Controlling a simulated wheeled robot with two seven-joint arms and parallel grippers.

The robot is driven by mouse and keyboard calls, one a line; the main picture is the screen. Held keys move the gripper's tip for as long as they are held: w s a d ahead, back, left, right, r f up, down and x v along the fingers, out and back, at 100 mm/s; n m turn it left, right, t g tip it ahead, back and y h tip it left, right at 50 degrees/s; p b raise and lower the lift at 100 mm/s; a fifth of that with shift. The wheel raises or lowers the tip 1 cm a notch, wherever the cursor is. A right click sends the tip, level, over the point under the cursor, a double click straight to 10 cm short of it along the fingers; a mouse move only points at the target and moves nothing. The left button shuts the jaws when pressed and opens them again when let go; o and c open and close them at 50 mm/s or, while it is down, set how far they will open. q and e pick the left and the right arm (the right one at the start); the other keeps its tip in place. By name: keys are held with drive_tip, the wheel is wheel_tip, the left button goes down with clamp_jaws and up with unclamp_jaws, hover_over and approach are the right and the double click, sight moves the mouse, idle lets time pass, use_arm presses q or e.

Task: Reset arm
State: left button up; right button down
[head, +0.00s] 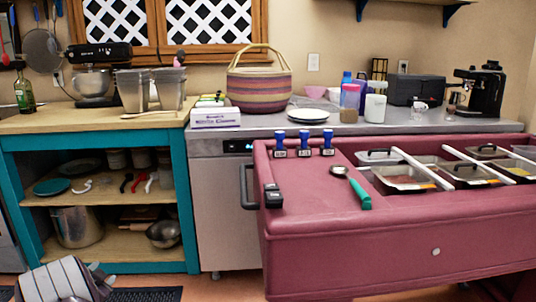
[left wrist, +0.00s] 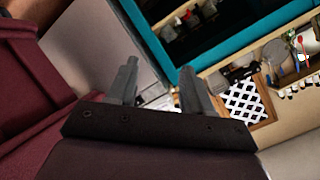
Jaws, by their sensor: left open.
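My left gripper (head: 97,278) is low at the left bottom edge of the head view, in front of the teal shelf unit. In the left wrist view, its two grey fingers (left wrist: 159,68) stand apart with nothing between them. It touches no object that I can see. My right gripper is not in view.
The red serving counter (head: 410,240) fills the right, with a green-handled scoop (head: 359,188) and three blue-topped stamps (head: 304,145) on it. The teal shelf unit (head: 17,205) holds pots and utensils. A steel under-counter appliance (head: 220,215) stands between. Floor shows in front of the shelf.

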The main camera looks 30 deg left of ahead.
use_arm(q)
drive_tip(key=w+d+f+n+g+h, duration=0.1)
drive_tip(key=d+f+n+g+h, duration=0.25)
drive_tip(key=d, duration=1.05)
drive_tip(key=d+f+n+g+h, duration=0.25)
drive_tip(key=d+g, duration=0.25)
drive_tip(key=d, duration=0.8)
drive_tip(key=s+d+r+m+h, duration=0.1)
drive_tip(key=s+d+r+m, duration=0.15)
drive_tip(key=d, duration=1.05)
drive_tip(key=s+d+r+m+h, duration=0.1)
drive_tip(key=d+m+h, duration=0.15)
drive_tip(key=d, duration=1.15)
drive_tip(key=w+d+p+v, duration=0.1)
drive_tip(key=w+p+v, duration=0.2)
drive_tip(key=p+v, duration=1.3)
drive_tip(key=w+d+r+p+v, duration=0.1)
drive_tip(key=w+p+v, duration=0.2)
drive_tip(key=p+v, duration=1.3)
drive_tip(key=shift+w+a+r+g+y+p, duration=0.2)
drive_tip(key=shift+r+g+y+p, duration=0.3)
drive_tip(key=shift+p, duration=0.5)
drive_tip(key=shift+r, duration=0.1)
